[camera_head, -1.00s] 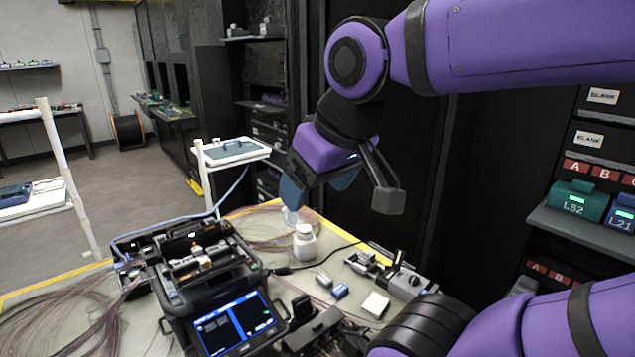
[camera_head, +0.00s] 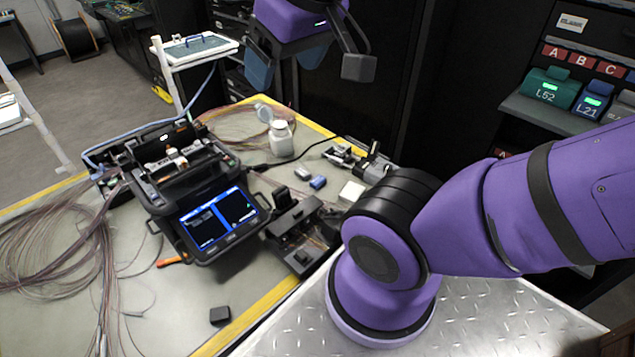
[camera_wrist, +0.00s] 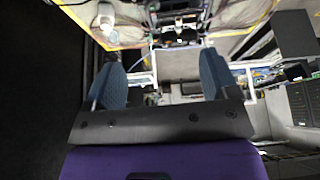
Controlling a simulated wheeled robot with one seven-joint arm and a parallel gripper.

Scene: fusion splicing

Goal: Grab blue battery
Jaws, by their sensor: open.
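A larger blue box labelled L21 (camera_head: 592,100) stands on the shelf at the right, beside a green box labelled L52 (camera_head: 550,88); I cannot tell which blue thing is the battery. My gripper (camera_head: 287,65) is raised above the table's far edge, away from both, partly cut off at the top. In the wrist view, its two blue fingers (camera_wrist: 163,78) stand apart with nothing between them.
The black splicer (camera_head: 195,185) with a lit screen stands on the table (camera_head: 200,300). A white bottle (camera_head: 281,139) and black tools (camera_head: 300,235) are near the small blocks. Loose fibres (camera_head: 50,240) spread at the left. A dark cabinet stands behind.

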